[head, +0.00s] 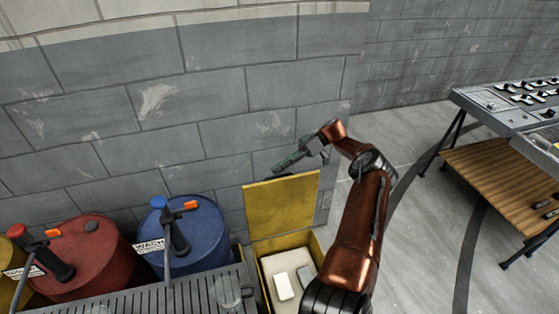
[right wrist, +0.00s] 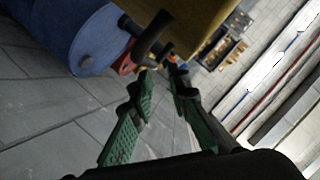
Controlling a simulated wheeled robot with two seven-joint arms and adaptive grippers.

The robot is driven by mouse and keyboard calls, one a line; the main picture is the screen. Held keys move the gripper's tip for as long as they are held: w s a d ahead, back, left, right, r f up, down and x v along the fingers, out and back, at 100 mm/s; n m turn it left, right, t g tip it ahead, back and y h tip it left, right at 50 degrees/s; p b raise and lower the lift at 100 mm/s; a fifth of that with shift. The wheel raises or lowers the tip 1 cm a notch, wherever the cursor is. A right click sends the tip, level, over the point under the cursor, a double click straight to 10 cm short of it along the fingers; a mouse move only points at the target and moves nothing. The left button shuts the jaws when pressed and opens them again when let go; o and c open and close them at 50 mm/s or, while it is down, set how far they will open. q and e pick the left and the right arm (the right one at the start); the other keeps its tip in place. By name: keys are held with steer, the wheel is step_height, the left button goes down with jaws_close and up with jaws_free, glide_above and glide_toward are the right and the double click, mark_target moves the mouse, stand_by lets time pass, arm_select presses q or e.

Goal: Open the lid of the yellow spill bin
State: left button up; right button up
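The yellow spill bin (head: 316,243) stands against the wall in the head view. Its yellow lid (head: 281,206) is raised and stands nearly upright, so the inside shows. A white block (head: 284,287) and a grey block (head: 305,277) lie inside. My right gripper (head: 280,165) is at the lid's top edge. In the right wrist view its green fingers (right wrist: 160,78) are apart, with nothing visible between them. A dark looped handle (right wrist: 152,40) on the yellow lid (right wrist: 195,22) is just beyond the fingertips; I cannot tell whether they touch. My left gripper is out of view.
A blue drum (head: 186,240) and a red drum (head: 82,262) stand left of the bin, with a slatted grey surface (head: 130,302) in front, bearing a glass mug (head: 228,292). A block wall (head: 200,90) is close behind. Floor at right is clear up to a console (head: 500,108) and wooden shelf (head: 495,178).

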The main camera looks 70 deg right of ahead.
step_height(320, 180, up, 7)
stand_by(0.4)
steer(key=shift+f, duration=0.15)
stand_by(0.4)
